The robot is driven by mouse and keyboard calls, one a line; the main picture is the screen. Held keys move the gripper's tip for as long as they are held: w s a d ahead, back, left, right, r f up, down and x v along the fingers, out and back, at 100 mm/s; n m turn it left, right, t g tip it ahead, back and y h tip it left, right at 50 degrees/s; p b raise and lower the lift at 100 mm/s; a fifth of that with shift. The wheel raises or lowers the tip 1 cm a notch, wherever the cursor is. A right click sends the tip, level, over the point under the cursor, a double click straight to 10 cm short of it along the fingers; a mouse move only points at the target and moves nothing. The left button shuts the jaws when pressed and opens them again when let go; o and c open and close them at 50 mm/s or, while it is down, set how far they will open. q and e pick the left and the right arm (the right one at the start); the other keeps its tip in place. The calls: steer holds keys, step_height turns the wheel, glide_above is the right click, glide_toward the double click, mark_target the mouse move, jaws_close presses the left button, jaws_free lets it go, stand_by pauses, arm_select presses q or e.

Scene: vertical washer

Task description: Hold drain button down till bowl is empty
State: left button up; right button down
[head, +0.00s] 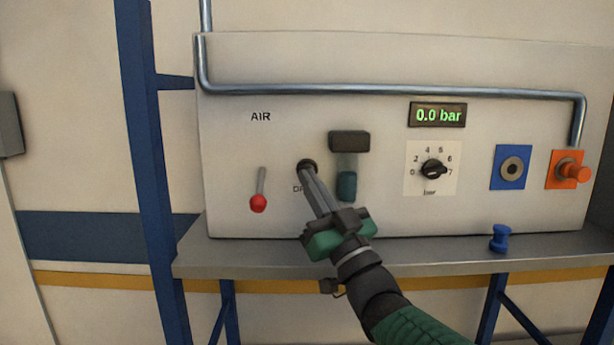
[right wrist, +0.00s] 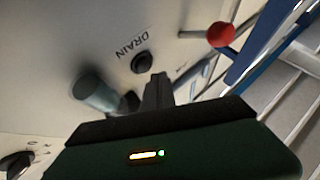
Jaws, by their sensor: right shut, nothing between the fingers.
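The drain button (head: 307,163) is a round black knob on the pale panel, above a partly hidden DRAIN label. In the right wrist view the button (right wrist: 142,62) stands clear beside the full label. My right gripper (head: 308,172) is shut and empty, its fingertips at the button's lower edge in the head view. In the right wrist view the fingertips (right wrist: 158,80) are very close to the button; I cannot tell whether they press it. The bowl (head: 347,184) is a teal cylinder under a dark block, right of the button; its liquid level is unclear. My left gripper is out of view.
A red-tipped lever (head: 258,202) stands left of the button. A pressure dial (head: 432,170), a 0.0 bar display (head: 437,115), a blue-plated port (head: 512,168) and an orange fitting (head: 572,172) are to the right. A blue plug (head: 500,238) stands on the shelf (head: 420,252).

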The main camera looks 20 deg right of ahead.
steer(key=s+b, duration=0.1)
steer(key=s, duration=0.1)
steer(key=s+a+b, duration=0.1)
steer(key=s, duration=0.1)
steer(key=shift+a, duration=0.1)
steer(key=shift+w, duration=0.15)
stand_by(0.5)
stand_by(0.4)
stand_by(1.6)
